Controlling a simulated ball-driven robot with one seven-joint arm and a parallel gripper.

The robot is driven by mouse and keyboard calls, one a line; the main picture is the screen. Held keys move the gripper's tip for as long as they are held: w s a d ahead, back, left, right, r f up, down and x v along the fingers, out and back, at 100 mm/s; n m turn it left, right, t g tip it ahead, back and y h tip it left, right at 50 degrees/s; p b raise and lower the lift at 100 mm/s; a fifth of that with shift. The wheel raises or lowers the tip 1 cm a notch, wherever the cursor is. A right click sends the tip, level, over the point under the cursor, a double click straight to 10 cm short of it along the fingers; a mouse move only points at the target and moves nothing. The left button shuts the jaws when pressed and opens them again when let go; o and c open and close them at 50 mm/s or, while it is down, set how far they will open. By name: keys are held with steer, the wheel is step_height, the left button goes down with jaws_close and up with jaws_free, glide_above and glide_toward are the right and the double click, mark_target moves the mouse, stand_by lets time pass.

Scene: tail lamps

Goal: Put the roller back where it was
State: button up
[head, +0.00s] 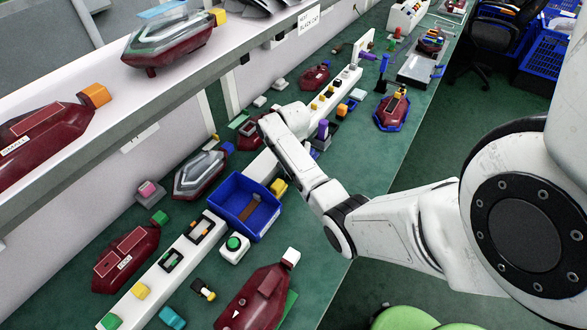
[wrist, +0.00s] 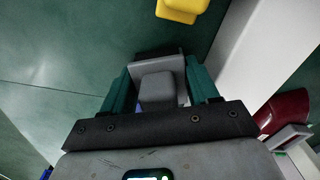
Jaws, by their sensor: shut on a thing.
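My gripper (wrist: 160,78) shows in the wrist view with its two teal fingers shut on a grey, blocky piece (wrist: 157,92). A dark edge shows just beyond it. This piece may be the roller, but its full shape is hidden and I cannot tell for sure. The gripper is over the green table (wrist: 60,55), beside a long white rail (wrist: 262,45). I cannot tell whether the held piece touches the table. In the head view my own arm hides the gripper and the held piece. No other clear roller shows.
A yellow block (head: 278,187) lies beside the rail, near a blue bin (head: 215,188) with a brown piece inside. Red lamps stand around, one (head: 250,133) across the rail and one (head: 258,300) in front. A white box with a green button (head: 234,247) sits below the bin.

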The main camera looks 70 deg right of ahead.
steer(key=shift+f, duration=0.3)
steer(key=shift+f, duration=0.4)
steer(key=shift+f, duration=0.1)
steer(key=shift+s+a+f+b, duration=0.1)
steer(key=shift+a+f+b, duration=0.05)
steer(key=shift+f+b, duration=0.15)
steer(key=shift+c, duration=1.1)
steer(key=o, duration=1.2)
steer(key=shift+a+f, duration=0.1)
steer(key=shift+c, duration=0.2)
steer(key=r, duration=1.3)
steer(key=shift+d+r, duration=0.3)
steer(key=shift+r, duration=0.1)
